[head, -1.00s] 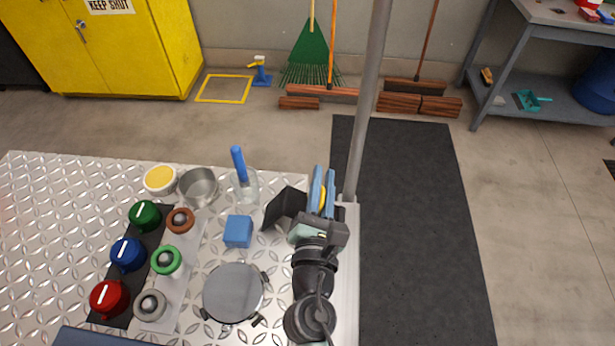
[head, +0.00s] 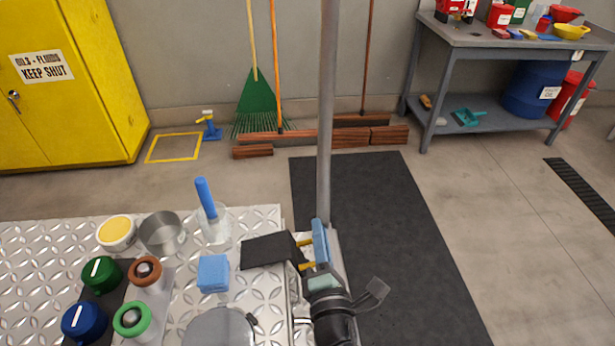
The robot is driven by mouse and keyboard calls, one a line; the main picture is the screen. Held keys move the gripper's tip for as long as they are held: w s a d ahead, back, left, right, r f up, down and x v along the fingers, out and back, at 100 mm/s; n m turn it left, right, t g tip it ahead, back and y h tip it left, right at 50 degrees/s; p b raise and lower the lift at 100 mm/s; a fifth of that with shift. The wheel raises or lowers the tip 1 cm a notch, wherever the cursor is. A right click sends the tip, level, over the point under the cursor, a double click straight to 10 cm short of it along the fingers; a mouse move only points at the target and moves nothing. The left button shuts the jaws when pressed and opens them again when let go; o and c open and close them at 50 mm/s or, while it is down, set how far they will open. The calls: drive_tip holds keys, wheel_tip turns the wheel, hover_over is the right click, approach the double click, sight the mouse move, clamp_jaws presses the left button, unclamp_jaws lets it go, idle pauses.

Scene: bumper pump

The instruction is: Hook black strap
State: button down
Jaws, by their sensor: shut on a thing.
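My gripper (head: 309,254) is at the right edge of the metal-topped cart (head: 262,222), beside the grey upright pole (head: 326,120). Its blue and yellow fingers are shut on a flat black piece, which looks like the black strap (head: 268,250). The strap sticks out to the left over the cart top, above and right of a blue cube. Its grip point is partly hidden by the fingers. No hook can be made out.
On the cart are a blue cube (head: 213,273), a clear cup with a blue handle (head: 213,225), a steel cup (head: 162,233), a yellow-topped tub (head: 116,232) and several knobs. A dark mat (head: 390,230) lies right of the cart. A grey workbench (head: 490,40) stands at the back right.

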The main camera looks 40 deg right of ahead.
drive_tip(key=shift+w+a+f+m, duration=0.1)
drive_tip(key=shift+a+f+m, duration=0.05)
drive_tip(key=shift+f+m, duration=0.25)
drive_tip(key=shift+r, duration=0.1)
drive_tip(key=c, duration=0.9)
unclamp_jaws()
drive_tip(key=shift+r, duration=0.1)
wheel_tip(320, 180, up, 10)
drive_tip(key=p, duration=0.8)
drive_tip(key=shift+p, duration=0.3)
